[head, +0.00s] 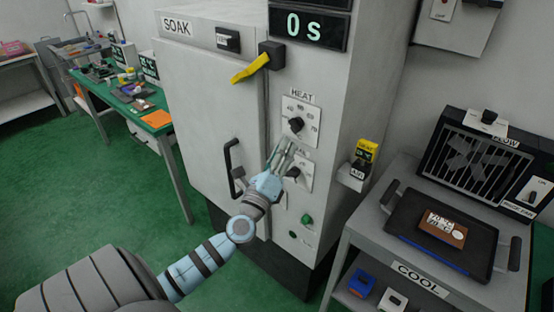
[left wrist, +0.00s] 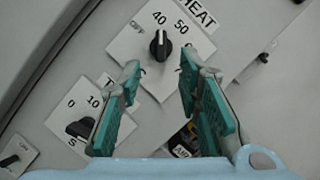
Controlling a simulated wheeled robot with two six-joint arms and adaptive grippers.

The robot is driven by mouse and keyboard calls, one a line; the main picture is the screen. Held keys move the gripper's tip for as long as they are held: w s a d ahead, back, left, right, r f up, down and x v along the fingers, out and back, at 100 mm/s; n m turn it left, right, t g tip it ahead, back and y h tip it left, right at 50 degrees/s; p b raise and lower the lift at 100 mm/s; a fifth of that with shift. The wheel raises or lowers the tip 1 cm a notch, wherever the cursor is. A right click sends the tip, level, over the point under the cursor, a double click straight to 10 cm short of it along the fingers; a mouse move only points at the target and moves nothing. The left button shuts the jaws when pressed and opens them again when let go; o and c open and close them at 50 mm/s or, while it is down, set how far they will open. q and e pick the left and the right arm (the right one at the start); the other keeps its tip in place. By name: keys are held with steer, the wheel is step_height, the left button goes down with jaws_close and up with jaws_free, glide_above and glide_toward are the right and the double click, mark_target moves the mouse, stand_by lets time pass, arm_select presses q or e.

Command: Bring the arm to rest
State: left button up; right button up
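My left gripper (head: 284,150) is raised in front of the panel of the grey SOAK cabinet (head: 205,95). In the left wrist view its two teal-padded fingers (left wrist: 160,80) are spread apart with nothing between them. The black HEAT knob (head: 296,125) is just beyond the fingertips, and it also shows in the left wrist view (left wrist: 160,45). The lower black knob (head: 292,172) sits beside the fingers; in the left wrist view (left wrist: 80,128) it lies left of the left finger. I see no clear contact with either knob. My right gripper is not in view.
The cabinet has a yellow lever (head: 250,69), a black door handle (head: 233,168) and a display reading 0 s (head: 303,26). A COOL cart (head: 350,232) with a dark tray (head: 402,213) stands at right. Green floor (head: 95,210) is open at left.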

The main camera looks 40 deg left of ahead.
arm_select(q)
steer(key=v, duration=0.4)
steer(key=shift+s, duration=0.15)
